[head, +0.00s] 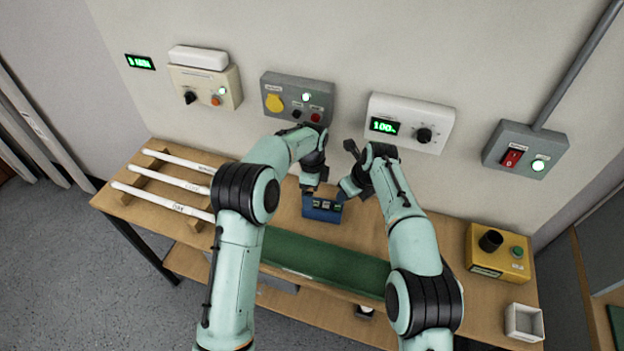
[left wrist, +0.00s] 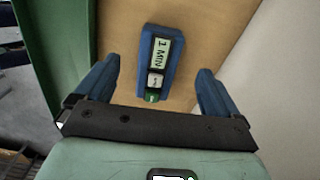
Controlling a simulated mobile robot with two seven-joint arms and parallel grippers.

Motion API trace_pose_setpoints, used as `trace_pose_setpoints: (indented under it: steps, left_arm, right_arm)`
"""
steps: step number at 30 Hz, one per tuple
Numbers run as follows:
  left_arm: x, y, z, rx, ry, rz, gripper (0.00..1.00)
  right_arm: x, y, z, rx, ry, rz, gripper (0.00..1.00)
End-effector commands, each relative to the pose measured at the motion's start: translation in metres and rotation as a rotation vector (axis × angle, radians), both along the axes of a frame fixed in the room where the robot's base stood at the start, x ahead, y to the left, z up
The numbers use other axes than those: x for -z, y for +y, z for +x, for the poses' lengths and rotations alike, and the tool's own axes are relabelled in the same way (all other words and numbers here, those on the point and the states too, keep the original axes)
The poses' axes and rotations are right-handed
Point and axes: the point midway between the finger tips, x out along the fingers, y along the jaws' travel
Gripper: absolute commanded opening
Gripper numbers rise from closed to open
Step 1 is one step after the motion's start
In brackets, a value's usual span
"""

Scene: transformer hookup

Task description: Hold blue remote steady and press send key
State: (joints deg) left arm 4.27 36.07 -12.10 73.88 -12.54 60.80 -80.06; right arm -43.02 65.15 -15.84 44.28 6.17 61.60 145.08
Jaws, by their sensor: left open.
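The blue remote (head: 322,205) is on the wooden bench behind the green mat. In the left wrist view the remote (left wrist: 158,60) has a display reading "1 MIN", a white key below it and a green key (left wrist: 152,97) at the near end. My left gripper (left wrist: 158,70) is open, with one blue finger on each side of the remote and gaps between. In the head view the left gripper (head: 314,186) is over the remote, partly hidden by its wrist. My right gripper (head: 350,182) is close to the remote's right end; its fingertips are too small to read.
White tubes (head: 175,180) lie on a rack at left. A green mat (head: 325,262) runs along the front. A yellow box (head: 497,252) and white tray (head: 524,321) stand at right. Control boxes, including a white dial unit (head: 410,122), are on the wall behind.

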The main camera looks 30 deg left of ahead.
Motion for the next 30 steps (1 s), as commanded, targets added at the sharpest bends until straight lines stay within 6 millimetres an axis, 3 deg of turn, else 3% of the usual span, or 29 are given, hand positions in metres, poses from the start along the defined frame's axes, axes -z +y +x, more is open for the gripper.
trace_pose_setpoints:
  steps: [6, 12, 25, 26, 30]
  left_arm:
    - [0.043, -0.001, 0.000, 0.001, 0.003, -0.001, 0.96]
    - [0.068, 0.000, 0.000, 0.001, 0.000, 0.000, 0.96]
    - [0.078, 0.000, 0.000, 0.001, -0.001, -0.001, 0.96]
    - [0.077, 0.000, 0.000, 0.001, -0.001, -0.001, 0.89]
    - [0.077, 0.000, 0.000, 0.001, -0.001, -0.001, 0.44]
  right_arm:
    - [0.000, 0.000, 0.000, 0.000, 0.000, 0.000, 0.43]
    - [0.000, 0.000, 0.000, 0.000, 0.000, 0.000, 0.43]
    - [0.000, 0.000, 0.000, 0.000, 0.000, 0.000, 0.43]
    - [0.000, 0.000, 0.000, 0.000, 0.000, 0.000, 0.43]
    - [0.000, 0.000, 0.000, 0.000, 0.000, 0.000, 0.43]
